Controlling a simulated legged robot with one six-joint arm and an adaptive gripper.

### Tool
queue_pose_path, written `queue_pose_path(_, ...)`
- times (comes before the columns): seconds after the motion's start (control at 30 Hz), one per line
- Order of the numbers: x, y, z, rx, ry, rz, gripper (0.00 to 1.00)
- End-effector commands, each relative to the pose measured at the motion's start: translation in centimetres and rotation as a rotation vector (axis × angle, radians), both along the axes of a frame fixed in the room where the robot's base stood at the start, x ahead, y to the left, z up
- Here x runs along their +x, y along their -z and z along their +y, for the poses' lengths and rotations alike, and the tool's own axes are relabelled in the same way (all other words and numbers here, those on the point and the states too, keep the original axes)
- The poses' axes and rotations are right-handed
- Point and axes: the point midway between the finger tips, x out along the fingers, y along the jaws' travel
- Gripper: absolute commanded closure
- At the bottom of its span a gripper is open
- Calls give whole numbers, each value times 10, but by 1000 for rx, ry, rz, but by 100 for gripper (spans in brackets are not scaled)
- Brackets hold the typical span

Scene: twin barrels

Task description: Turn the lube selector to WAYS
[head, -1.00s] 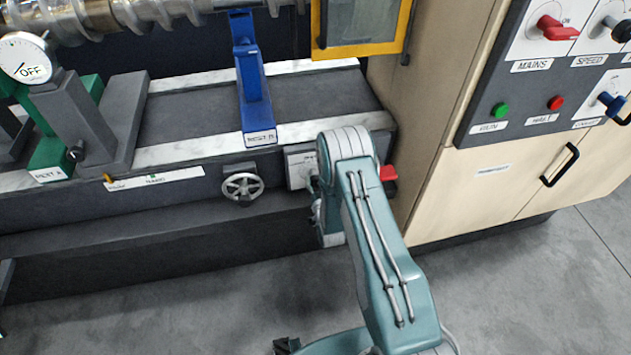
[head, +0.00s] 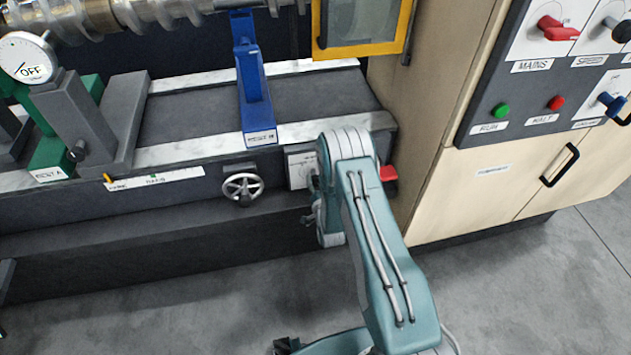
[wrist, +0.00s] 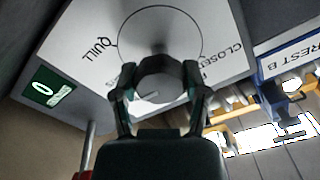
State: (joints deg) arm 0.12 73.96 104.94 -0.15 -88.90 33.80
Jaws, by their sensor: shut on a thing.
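The lube selector is a grey, many-sided knob (wrist: 160,76) on a white plate (wrist: 85,40) in the wrist view. A circle is printed around it. QUILL shows upside down on the left and CLOSED on the right; other lettering is hidden behind my fingers, and I cannot read WAYS. My gripper (wrist: 161,88) is shut on the knob, with a finger on each side. A pale mark shows on the knob's lower left, but its setting is unclear. In the head view the plate (head: 299,168) is partly covered by my arm, which hides the knob.
A handwheel (head: 242,187) sits left of the plate, and a red handle (head: 388,173) to its right. The blue rest (head: 254,100) stands above on the bed. The cabinet (head: 490,190) is on the right. Grey floor lies open in front.

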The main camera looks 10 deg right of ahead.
Motion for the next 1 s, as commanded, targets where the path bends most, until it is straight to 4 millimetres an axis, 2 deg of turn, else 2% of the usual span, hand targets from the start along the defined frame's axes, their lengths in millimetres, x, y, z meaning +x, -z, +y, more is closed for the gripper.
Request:
queue_pose_path(0.03, 2, -1, -1, 0, 2, -3, 28)
queue_pose_path(0.07, 2, -1, -1, 0, 2, -3, 15)
queue_pose_path(0.1, 1, -1, -1, 0, 2, -2, 7)
queue_pose_path(0.57, -4, 0, 0, -1, 1, 1, 7)
queue_pose_path(0.67, -15, 0, 0, -1, 1, 2, 7)
queue_pose_path(1.0, -85, 1, 0, -1, 1, 4, 7)
